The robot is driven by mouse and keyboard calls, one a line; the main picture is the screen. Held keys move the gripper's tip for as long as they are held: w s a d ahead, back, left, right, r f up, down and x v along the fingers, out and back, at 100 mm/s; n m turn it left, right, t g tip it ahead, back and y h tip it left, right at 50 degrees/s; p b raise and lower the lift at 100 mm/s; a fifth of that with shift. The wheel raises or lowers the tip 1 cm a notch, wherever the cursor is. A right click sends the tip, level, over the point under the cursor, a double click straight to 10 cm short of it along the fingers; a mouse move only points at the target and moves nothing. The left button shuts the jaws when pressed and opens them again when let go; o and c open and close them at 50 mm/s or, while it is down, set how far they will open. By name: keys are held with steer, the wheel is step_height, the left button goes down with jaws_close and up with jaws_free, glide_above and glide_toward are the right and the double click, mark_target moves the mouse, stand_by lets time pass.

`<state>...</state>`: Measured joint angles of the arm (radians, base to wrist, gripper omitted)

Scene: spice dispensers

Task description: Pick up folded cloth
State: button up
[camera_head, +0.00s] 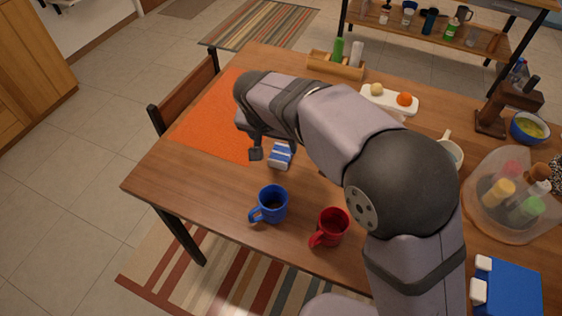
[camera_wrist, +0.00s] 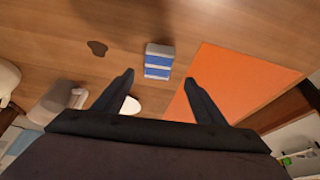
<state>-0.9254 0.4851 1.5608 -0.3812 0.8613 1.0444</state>
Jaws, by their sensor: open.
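The folded cloth (camera_head: 280,155), blue and white striped, lies on the wooden table beside the near right edge of the orange mat (camera_head: 213,133). It also shows in the wrist view (camera_wrist: 158,61), just beyond the fingertips and between their lines. My gripper (camera_head: 262,150) is above the table beside the cloth; one dark finger shows in the head view and my arm hides the rest. In the wrist view my gripper (camera_wrist: 158,78) has its two fingers wide apart with nothing between them. I cannot tell its exact height over the table.
A blue mug (camera_head: 270,205) and a red mug (camera_head: 330,228) stand near the table's front edge. A white tray with fruit (camera_head: 390,100) and a wooden caddy (camera_head: 335,66) are at the back. A clear bin of bottles (camera_head: 512,200) is right. A dark spot (camera_wrist: 97,48) marks the table.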

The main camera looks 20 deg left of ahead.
mark_target(281, 152)
steer(key=shift+d+p+x, duration=0.1)
steer(key=shift+p+x, duration=0.25)
steer(key=shift+x, duration=1.5)
steer(key=shift+d+p+x, duration=0.15)
steer(key=shift+p+x, duration=0.15)
steer(key=shift+x, duration=1.55)
steer(key=shift+c, duration=0.4)
steer(key=shift+r, duration=0.1)
steer(key=c, duration=1)
